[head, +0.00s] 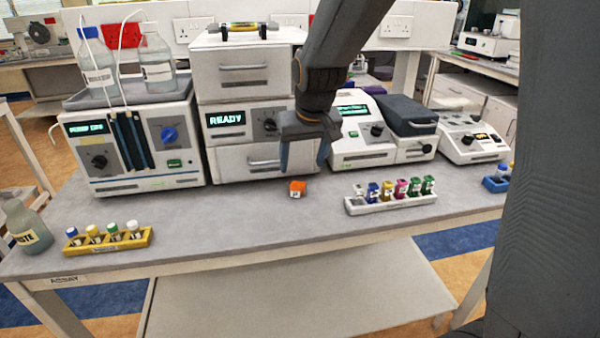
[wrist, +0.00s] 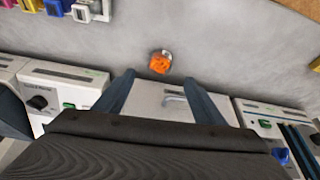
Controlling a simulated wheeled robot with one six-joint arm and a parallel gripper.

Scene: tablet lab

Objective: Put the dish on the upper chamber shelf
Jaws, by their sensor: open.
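A small orange object (head: 297,188) stands on the bench in front of the middle instrument; it also shows in the wrist view (wrist: 160,62) with a pale, glassy-looking rim. It is the only dish-like thing I see, but it is too small to be sure. The white chamber unit (head: 205,85) has an upper front (head: 243,70) with a handle, shut, and a similar lower front (head: 262,160), also shut. Its display reads READY. My gripper (head: 304,165) is open and empty, pointing down before the lower front; in the wrist view its fingers (wrist: 159,78) are spread just short of the orange object.
A white rack of coloured vials (head: 390,202) stands to the right, a yellow rack (head: 108,243) to the left. A pump instrument with bottles (head: 135,140) and another white instrument (head: 362,150) flank the chamber unit. The bench front is clear around the orange object.

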